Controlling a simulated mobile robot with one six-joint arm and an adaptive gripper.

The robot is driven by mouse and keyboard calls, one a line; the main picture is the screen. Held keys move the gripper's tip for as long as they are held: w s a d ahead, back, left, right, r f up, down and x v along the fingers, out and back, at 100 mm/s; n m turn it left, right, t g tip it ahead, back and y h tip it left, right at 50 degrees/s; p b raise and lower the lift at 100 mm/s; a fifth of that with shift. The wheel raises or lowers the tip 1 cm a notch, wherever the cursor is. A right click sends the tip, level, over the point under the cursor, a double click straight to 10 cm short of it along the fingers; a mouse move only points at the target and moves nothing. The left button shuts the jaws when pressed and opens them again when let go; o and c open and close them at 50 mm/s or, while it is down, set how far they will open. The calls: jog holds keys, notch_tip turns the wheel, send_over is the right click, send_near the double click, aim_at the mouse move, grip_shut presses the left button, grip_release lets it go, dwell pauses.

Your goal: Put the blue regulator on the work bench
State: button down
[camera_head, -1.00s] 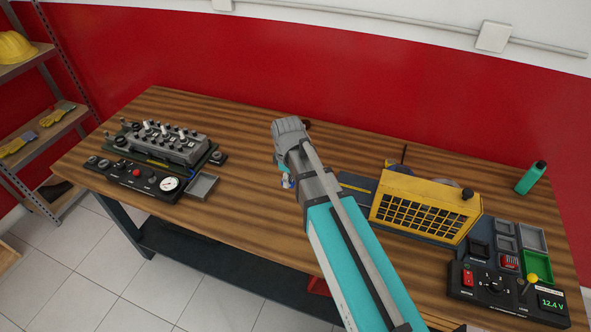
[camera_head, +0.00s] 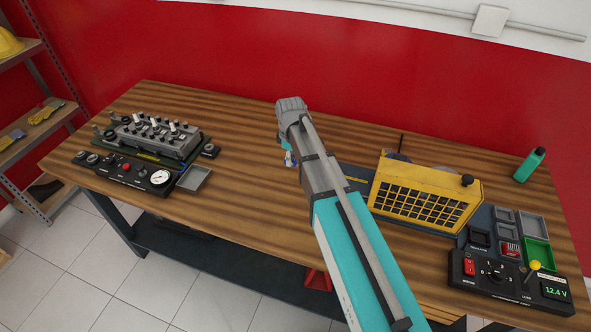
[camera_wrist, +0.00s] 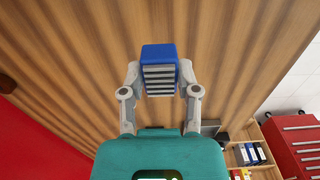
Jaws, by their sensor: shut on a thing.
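The blue regulator (camera_wrist: 158,54) is a small blue block with pale ribs on one face. My gripper (camera_wrist: 160,76) is shut on it, one finger on each side, in the wrist view. The wood top of the work bench (camera_wrist: 70,50) lies behind it. In the head view my gripper (camera_head: 290,148) is over the middle of the work bench (camera_head: 240,145), and only a small bit of blue (camera_head: 289,160) shows beside it. My arm hides most of the regulator there. I cannot tell the gap between the regulator and the wood.
On the left of the bench stands a grey engine trainer (camera_head: 155,137) with a gauge panel. On the right stand a yellow engine unit (camera_head: 425,192), a control panel (camera_head: 505,280), small trays (camera_head: 533,228) and a green bottle (camera_head: 530,165). Bare wood lies between the two trainers.

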jog(key=b, duration=0.5)
send_over(295, 171)
jog(key=shift+s+f, duration=0.25)
jog(key=shift+f, duration=1.05)
jog(key=shift+s+f, duration=0.2)
jog(key=shift+f, duration=1.1)
jog(key=shift+f, duration=0.1)
jog(key=shift+w+f+b, duration=0.35)
jog(key=shift+w+f, duration=0.05)
jog(key=shift+f, duration=0.1)
jog(key=shift+f+b, duration=1.4)
jog(key=shift+b, duration=0.05)
jog(key=shift+f, duration=0.15)
jog(key=shift+c, duration=1.7)
grip_release()
notch_tip(295, 171, up, 12)
jog(key=p, duration=1.2)
